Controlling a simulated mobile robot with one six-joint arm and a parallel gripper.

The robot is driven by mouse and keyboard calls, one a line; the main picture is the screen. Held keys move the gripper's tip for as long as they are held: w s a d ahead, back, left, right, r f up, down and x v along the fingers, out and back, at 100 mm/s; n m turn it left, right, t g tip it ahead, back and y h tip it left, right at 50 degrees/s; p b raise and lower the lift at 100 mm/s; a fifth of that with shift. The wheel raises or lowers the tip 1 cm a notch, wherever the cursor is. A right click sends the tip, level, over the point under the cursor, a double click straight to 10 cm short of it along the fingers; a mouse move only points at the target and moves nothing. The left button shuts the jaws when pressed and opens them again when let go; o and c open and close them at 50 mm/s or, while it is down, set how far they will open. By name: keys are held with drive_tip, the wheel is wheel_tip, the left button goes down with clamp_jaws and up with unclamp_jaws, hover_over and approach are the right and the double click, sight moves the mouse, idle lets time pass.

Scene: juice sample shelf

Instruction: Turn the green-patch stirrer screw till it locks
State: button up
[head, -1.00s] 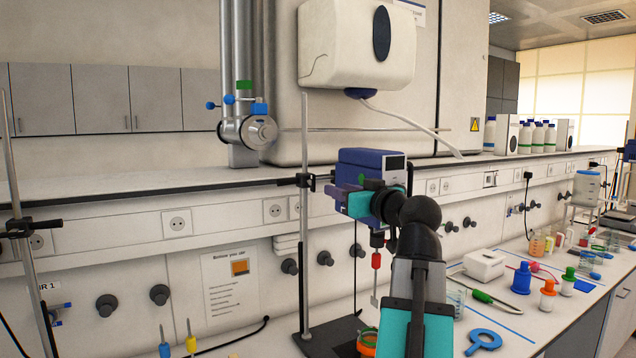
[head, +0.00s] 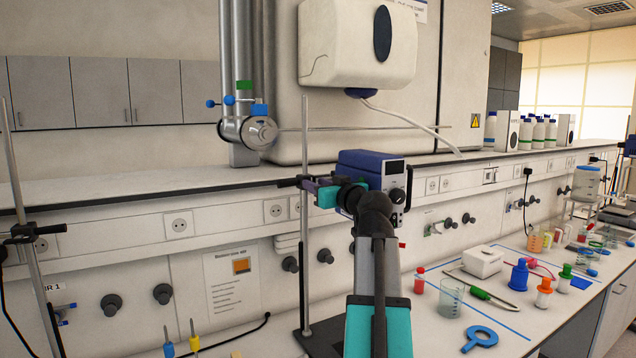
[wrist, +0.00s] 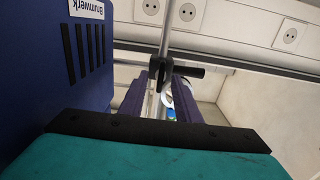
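The overhead stirrer (head: 372,163) has a blue top and a grey front with a display and knob. It is beside the upright stand rod (head: 305,230). My gripper (head: 311,188) is left of the stirrer, close to the black rod clamp (head: 290,183). In the wrist view, the stirrer's blue housing (wrist: 60,70) fills the left side. My gripper's purple fingers (wrist: 160,102) are apart there, pointing towards the black clamp (wrist: 162,75). A pale and blue round part (wrist: 169,112) shows in the gap. I cannot make out a green-patch screw; my arm hides part of the stirrer.
Right of my arm are a glass beaker (head: 450,300), a blue ring-shaped tool (head: 482,338), a white box (head: 482,262) and several small bottles. Another stand rod (head: 30,240) is at the left. The shelf (head: 150,190) runs behind the stirrer.

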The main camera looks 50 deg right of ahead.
drive_tip(key=shift+w, duration=0.2)
clamp_jaws()
